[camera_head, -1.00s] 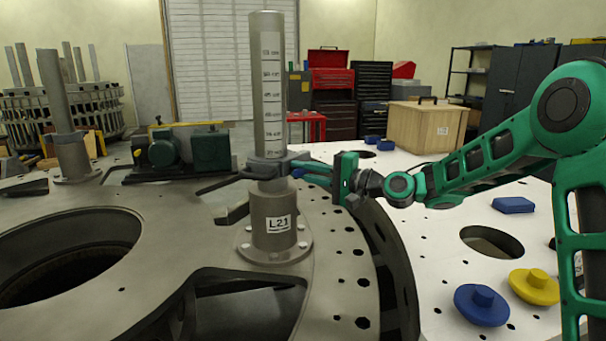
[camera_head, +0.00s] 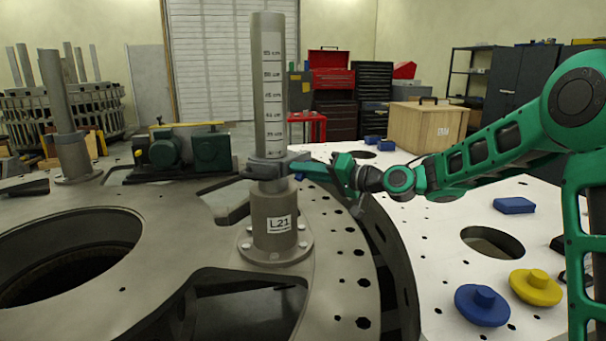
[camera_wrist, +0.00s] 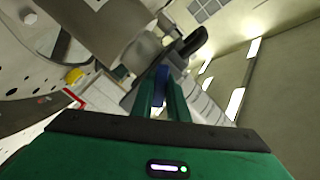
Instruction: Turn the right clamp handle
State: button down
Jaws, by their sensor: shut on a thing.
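A grey upright post (camera_head: 270,90) with a measuring scale stands in a sleeve labelled L21 (camera_head: 273,240). A grey clamp collar (camera_head: 266,170) sits around the post on top of this sleeve. My gripper (camera_head: 306,170) is at the collar's right side. In the wrist view its two green fingers (camera_wrist: 168,95) are shut on the blue right clamp handle (camera_wrist: 160,84), which shows between them. In the head view the fingers mostly hide this handle.
The post stands on a large round metal plate (camera_head: 200,245) with wide openings. A white table (camera_head: 430,215) at right carries blue and yellow knobs (camera_head: 535,287) and a wooden crate (camera_head: 428,125). A green motor unit (camera_head: 185,148) stands behind the post at left.

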jog(key=n, duration=0.5)
jog(key=shift+f+h, duration=0.15)
jog(key=shift+h, duration=0.25)
jog(key=n+t, duration=0.1)
jog(key=n, duration=0.3)
jog(key=shift+h, duration=0.3)
jog(key=shift+w+d+n, duration=0.1)
jog(key=shift+n, duration=0.3)
jog(key=c, duration=1.7)
grip_release()
jog(key=v, duration=1)
jog(key=shift+s+d, duration=0.25)
